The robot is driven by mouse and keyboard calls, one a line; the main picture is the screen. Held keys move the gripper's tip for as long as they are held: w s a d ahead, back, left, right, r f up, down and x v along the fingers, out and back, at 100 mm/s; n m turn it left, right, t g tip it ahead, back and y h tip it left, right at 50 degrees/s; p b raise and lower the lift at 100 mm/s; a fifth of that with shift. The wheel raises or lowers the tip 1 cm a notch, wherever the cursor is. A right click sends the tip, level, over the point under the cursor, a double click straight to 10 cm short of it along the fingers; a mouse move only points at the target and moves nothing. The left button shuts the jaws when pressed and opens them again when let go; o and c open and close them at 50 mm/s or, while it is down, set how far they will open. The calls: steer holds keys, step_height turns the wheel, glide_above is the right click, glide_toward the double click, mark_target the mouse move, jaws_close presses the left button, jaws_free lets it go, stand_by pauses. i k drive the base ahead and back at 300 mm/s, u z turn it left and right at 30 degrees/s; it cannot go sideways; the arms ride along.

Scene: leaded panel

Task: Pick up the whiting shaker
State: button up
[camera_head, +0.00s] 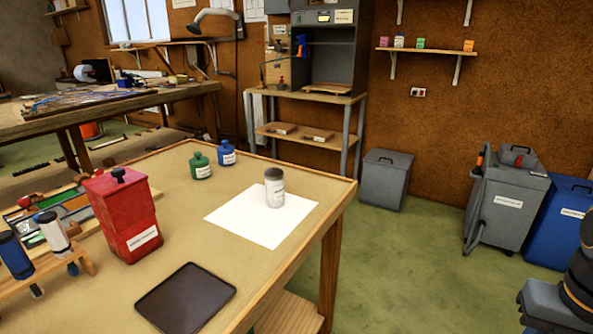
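A light grey cylindrical shaker with a darker grey top (275,189) and a label too small to read stands upright on a white sheet (240,221) on the wooden bench (290,277). It looks like the whiting shaker. Nothing touches it or covers it from this view. My gripper is not in view; only dark and orange parts that look like my arm show at the right edge, well away from the shaker.
A green bottle (200,167) and a blue bottle (227,153) stand behind the shaker, to its left. A red lidded canister (125,222) and a dark flat tray (186,298) are on the bench. Open floor (420,265) lies right of the bench.

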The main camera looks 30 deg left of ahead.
mark_target(274, 183)
steer(key=i, duration=2)
steer(key=u, duration=2.85)
steer(key=i, duration=0.5)
steer(key=u, duration=0.05)
